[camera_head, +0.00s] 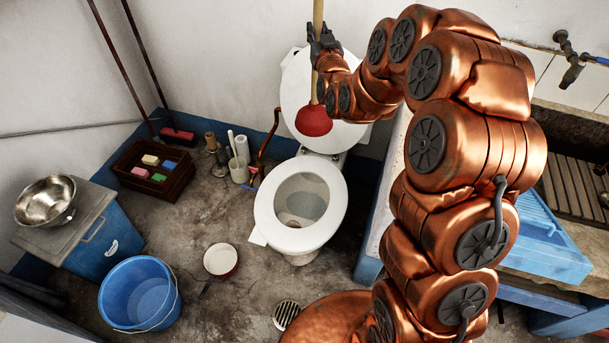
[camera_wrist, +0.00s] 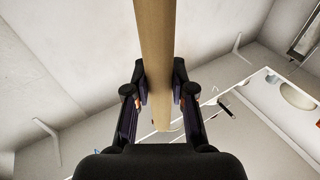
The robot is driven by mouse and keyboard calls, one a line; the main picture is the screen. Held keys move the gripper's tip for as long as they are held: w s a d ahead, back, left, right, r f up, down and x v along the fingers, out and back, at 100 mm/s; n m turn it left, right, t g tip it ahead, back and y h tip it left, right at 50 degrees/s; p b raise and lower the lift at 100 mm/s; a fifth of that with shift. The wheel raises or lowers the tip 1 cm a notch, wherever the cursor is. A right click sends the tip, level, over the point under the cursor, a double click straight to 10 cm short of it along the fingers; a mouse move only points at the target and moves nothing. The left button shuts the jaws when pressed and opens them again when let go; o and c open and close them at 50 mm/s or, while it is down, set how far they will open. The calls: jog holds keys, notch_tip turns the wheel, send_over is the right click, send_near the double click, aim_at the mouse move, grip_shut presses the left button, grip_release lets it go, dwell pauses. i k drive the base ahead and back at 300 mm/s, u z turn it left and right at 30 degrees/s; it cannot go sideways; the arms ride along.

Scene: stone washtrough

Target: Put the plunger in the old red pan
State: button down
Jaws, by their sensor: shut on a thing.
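The plunger has a red rubber cup (camera_head: 314,121) and a long wooden handle (camera_head: 318,14). My gripper (camera_head: 322,44) is shut on the handle and holds the plunger upright, cup down, in the air in front of the raised toilet lid. In the wrist view the handle (camera_wrist: 155,60) runs between the two fingers of my gripper (camera_wrist: 160,100); the cup is not seen there. The old red pan (camera_head: 221,260), pale inside with a dark red rim, is on the floor left of the toilet, its handle pointing to the lower left. It looks empty.
The toilet (camera_head: 297,208) stands mid-floor with its lid up. A blue bucket (camera_head: 139,293) is left of the pan. A wooden crate (camera_head: 153,170) with sponges and a white brush holder (camera_head: 239,170) stand behind. A floor drain (camera_head: 286,314) lies in front. Floor around the pan is clear.

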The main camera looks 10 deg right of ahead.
aim_at(223, 264)
jog(key=u, duration=2.15)
jog(key=k, duration=0.9)
jog(key=z, duration=1.65)
jog(key=i, duration=0.5)
